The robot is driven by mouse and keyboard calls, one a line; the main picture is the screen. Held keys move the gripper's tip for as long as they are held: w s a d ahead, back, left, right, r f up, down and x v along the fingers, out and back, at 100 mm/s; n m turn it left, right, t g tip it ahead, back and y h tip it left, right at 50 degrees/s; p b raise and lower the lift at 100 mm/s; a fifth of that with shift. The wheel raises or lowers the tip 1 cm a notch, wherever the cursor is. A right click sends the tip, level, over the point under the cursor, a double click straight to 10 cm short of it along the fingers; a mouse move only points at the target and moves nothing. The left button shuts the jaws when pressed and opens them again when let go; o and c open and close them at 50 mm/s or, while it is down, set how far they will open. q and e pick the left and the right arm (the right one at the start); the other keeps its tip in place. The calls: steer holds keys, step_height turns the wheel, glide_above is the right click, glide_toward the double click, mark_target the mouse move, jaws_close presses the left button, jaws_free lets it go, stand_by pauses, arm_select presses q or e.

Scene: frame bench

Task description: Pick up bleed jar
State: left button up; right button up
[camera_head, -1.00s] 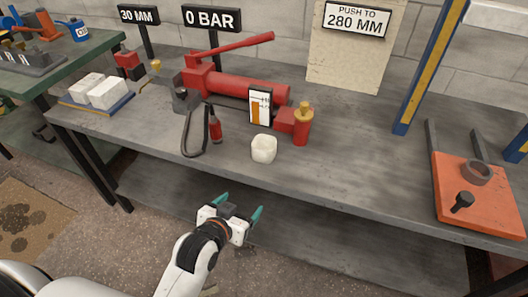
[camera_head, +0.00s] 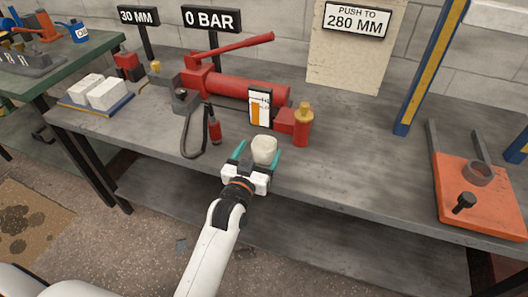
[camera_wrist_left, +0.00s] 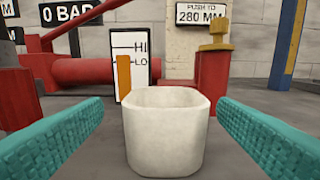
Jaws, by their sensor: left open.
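The bleed jar (camera_head: 264,148) is a small, off-white, open-topped cup standing upright on the grey bench near its front edge. It also shows in the left wrist view (camera_wrist_left: 166,135), centred between the fingers. My left gripper (camera_head: 257,160) is open, with one teal finger at each side of the jar. In the left wrist view (camera_wrist_left: 160,140) a gap shows between the jar and each finger. My right gripper is not in view.
Behind the jar are a red hydraulic pump (camera_head: 235,87), a level gauge card (camera_head: 260,108) and a red cylinder with a brass top (camera_head: 302,128). A black hose (camera_head: 188,135) and a small red fitting (camera_head: 214,130) lie left.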

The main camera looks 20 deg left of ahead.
mark_target(267, 140)
arm_select(q)
steer(key=w, duration=0.5)
steer(key=shift+w+d+f+b, duration=0.15)
steer(key=shift+d+f+b, duration=0.05)
steer(key=shift+d+b, duration=0.15)
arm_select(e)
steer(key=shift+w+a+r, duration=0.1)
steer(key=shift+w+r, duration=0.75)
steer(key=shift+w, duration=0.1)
arm_select(q)
steer(key=c, duration=1.1)
steer(key=shift+r, duration=0.1)
